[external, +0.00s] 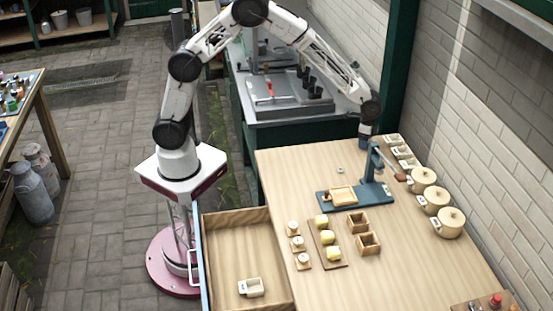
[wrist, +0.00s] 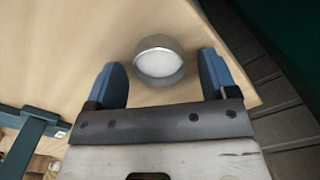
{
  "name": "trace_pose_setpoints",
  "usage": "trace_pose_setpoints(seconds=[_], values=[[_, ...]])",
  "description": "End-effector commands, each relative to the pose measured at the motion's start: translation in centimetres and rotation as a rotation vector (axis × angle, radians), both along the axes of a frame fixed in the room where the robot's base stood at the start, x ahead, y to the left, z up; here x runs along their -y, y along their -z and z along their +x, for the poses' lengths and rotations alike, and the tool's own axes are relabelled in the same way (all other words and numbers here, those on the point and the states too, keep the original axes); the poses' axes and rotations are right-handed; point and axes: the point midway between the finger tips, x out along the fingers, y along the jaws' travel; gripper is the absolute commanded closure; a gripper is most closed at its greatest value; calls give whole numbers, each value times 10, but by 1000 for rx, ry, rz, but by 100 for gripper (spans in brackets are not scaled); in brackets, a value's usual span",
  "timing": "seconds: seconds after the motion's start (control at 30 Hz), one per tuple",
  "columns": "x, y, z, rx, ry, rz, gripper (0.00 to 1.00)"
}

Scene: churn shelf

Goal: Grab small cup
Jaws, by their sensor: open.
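A small round cup (wrist: 158,64) with a grey metallic rim and a whitish inside shows in the wrist view. It is on the wooden table near an edge. My gripper (wrist: 162,76) is open, with one blue finger on each side of the cup in that view and gaps between. I cannot tell how high the fingers are above it. In the external view my gripper (external: 367,140) is over the table's far end, and I cannot make out the cup there.
A blue press (external: 372,185) with a wooden mould stands close to my gripper. Several lidded pots (external: 437,200) and small labelled containers (external: 398,150) line the wall side. An open drawer (external: 240,212) juts out at front left.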

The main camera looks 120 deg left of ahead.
Motion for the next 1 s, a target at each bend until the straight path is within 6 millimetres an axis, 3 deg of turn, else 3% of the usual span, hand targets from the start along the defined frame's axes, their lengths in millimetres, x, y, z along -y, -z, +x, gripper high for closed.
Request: trace_pose_setpoints(seconds=[0.1, 0.43, 1.0], values=[[0, 0, 0, 0, 0, 0, 23], [0, 0, 0, 0, 0, 0, 73], [0, -9, 0, 1, 0, 0, 73]])
